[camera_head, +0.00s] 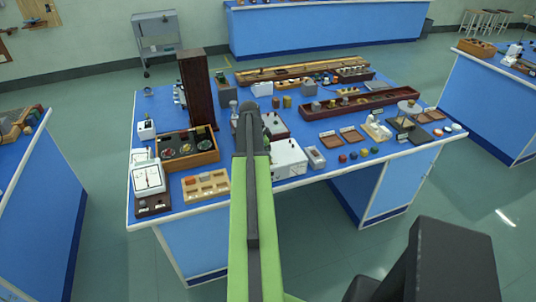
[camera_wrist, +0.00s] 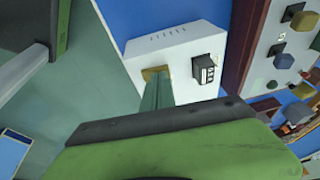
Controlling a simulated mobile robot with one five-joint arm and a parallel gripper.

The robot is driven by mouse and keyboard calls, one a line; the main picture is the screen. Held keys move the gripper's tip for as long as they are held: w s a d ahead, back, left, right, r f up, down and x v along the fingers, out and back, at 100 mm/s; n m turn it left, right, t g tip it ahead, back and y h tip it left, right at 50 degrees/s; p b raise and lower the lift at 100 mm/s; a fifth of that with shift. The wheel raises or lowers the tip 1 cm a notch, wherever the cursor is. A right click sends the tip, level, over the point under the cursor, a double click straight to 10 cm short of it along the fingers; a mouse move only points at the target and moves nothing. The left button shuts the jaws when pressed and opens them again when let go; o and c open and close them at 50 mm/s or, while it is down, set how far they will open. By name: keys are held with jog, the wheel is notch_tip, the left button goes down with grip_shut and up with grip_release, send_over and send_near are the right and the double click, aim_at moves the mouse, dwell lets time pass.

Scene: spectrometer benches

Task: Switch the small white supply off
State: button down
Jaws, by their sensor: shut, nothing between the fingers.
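A white box-shaped supply (camera_wrist: 187,46) fills the middle of the wrist view, with a row of vent slots. Its face carries a black part with pale markings (camera_wrist: 207,70) and a small yellow-brown plate, partly hidden by my fingers. My gripper (camera_wrist: 157,80) is shut and empty, its tips in front of that plate; I cannot tell whether they touch it. In the head view a white box (camera_head: 289,160), apparently this supply, stands at the bench's front edge, just right of my arm. My gripper is hidden there behind the arm. The switch position cannot be read.
The blue bench (camera_head: 230,135) is crowded. A wooden-framed panel with knobs (camera_wrist: 283,60) stands right of the supply in the wrist view. A small grey box (camera_head: 315,157) is right of it in the head view. A compartment tray (camera_head: 206,186) lies to the left.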

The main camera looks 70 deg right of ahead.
jog(key=r+p, duration=0.1)
jog(key=r, duration=0.1)
jog(key=r+p, duration=0.4)
jog(key=shift+s+a+r, duration=0.1)
jog(key=shift+s+a, duration=0.2)
jog(key=shift+s, duration=0.1)
jog(key=p+v, duration=0.7)
jog(key=shift+a, duration=0.35)
